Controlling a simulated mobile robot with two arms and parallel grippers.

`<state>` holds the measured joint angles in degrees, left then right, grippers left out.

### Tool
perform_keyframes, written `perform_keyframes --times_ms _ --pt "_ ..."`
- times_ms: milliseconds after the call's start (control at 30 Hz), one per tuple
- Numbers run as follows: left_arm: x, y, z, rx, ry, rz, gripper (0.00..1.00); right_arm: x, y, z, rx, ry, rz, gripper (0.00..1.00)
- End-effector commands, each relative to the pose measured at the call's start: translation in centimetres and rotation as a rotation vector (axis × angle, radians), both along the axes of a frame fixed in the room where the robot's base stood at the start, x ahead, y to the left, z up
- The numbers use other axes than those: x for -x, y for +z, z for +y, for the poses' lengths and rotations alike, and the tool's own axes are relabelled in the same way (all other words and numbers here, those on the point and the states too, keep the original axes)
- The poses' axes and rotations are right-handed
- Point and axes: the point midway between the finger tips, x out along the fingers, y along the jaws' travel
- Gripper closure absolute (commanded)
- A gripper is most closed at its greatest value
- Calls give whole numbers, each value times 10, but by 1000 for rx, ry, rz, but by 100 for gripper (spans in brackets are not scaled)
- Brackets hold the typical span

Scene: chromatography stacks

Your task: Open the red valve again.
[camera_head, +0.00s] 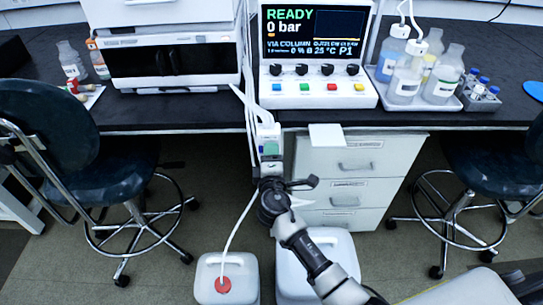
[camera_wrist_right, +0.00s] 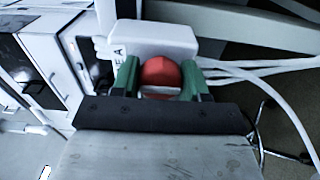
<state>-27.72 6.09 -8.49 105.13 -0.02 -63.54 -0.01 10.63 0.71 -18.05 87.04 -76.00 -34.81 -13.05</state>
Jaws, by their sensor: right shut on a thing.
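The red valve (camera_wrist_right: 160,72) shows in the right wrist view as a round red knob with a pale bar across it, on a white block (camera_wrist_right: 152,38) with partly hidden dark letters. My right gripper (camera_wrist_right: 159,80) has one green finger on each side of the knob and is shut on it. In the head view my right gripper (camera_head: 276,193) is at the lower end of the white valve unit (camera_head: 268,135) on the bench front. The red knob is hidden there behind the gripper. My left gripper is in neither view.
White canisters (camera_head: 208,275) stand on the floor below, one with a red cap (camera_head: 223,285) and a tube. A display unit (camera_head: 318,88) reads READY, 0 bar. Bottles sit in a tray (camera_head: 408,103). Drawers (camera_head: 350,165) and stools (camera_head: 490,165) flank my arm.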

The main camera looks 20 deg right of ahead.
Motion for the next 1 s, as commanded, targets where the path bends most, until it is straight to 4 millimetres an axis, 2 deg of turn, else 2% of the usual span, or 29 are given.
perform_keyframes --times_ms 100,133,267,533,667,1000 --pt "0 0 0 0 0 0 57 1 -2 1 2 2 4 79" --pt "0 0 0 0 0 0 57 1 -2 1 2 2 4 51" --pt "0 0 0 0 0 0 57 1 -2 1 1 2 3 31" --pt "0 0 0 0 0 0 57 1 -1 0 0 1 1 31" --pt "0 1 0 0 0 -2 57 10 -1 3 -1 2 2 31" --pt "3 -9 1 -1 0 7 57 73 -2 21 -1 2 3 31"
